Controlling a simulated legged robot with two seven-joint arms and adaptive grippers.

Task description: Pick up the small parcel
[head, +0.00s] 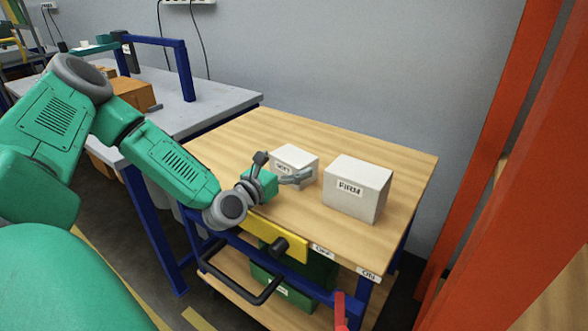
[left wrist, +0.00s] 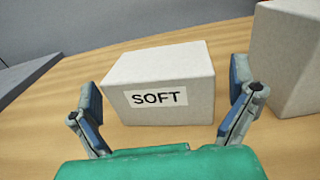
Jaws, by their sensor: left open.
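The small parcel (head: 294,166) is a white box on the wooden top of the cart, left of a larger white box. In the left wrist view the small parcel (left wrist: 158,78) carries a label reading SOFT and sits upright between my spread fingers, its far part beyond the fingertips. My left gripper (head: 277,170) is open at the near side of the small parcel, one finger on each side. The left wrist view shows both fingers of the gripper (left wrist: 166,88) with gaps to the parcel's sides. My right gripper is not in view.
The larger white box (head: 357,190), labelled FIRM, stands close to the right; it also shows in the left wrist view (left wrist: 291,55). The cart top (head: 405,165) is otherwise clear. A yellow panel (head: 275,236) and a dark handle are at the front. An orange post (head: 495,150) stands right.

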